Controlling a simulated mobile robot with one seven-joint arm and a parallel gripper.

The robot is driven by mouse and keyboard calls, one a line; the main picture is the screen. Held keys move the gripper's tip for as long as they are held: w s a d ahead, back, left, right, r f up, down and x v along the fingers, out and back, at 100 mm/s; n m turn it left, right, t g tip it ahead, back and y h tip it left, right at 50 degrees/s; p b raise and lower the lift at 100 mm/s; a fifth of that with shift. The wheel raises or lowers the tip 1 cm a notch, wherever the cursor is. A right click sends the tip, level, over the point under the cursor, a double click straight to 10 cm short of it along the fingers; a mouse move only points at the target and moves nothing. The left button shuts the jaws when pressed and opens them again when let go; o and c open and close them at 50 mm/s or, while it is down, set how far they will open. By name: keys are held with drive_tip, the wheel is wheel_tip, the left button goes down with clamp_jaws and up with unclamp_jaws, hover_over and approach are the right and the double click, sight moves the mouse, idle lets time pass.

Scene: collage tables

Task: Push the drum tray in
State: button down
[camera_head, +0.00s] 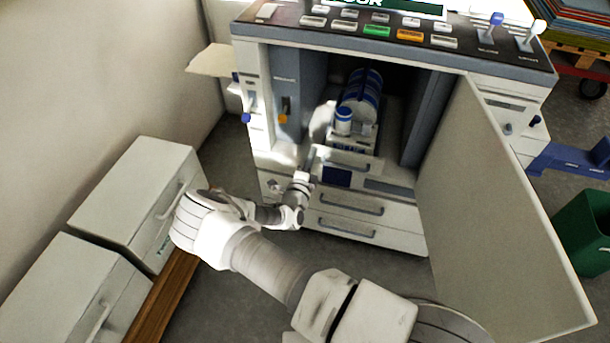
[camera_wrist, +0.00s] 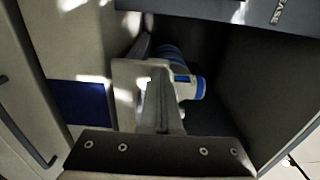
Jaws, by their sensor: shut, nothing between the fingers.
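The drum tray (camera_head: 365,163) is in the open bay of the copier, with a grey handle across its pale front. It carries a blue-and-white drum (camera_head: 364,88) and a smaller white cylinder with blue bands (camera_head: 343,121). How far the tray stands out is hard to tell. My gripper (camera_head: 313,156) is shut and empty at the left front of the tray; I cannot tell whether it touches it. In the wrist view my gripper's fingers (camera_wrist: 161,100) point toward the pale tray front, and the drum (camera_wrist: 182,82) shows partly behind them.
The copier door (camera_head: 495,205) is swung open on the right. Two drawers with handles (camera_head: 350,205) lie below the bay. White cabinets (camera_head: 135,190) stand at the left, a green bin (camera_head: 582,232) at the far right. A dark side wall (camera_head: 428,115) bounds the bay.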

sight(316, 145)
drive_tip(key=b+x, duration=0.1)
drive_tip(key=x, duration=0.4)
drive_tip(key=shift+w+d+r, duration=0.1)
drive_tip(key=shift+w+r, duration=0.05)
drive_tip(key=shift+w, duration=0.2)
drive_tip(key=shift+r, duration=0.1)
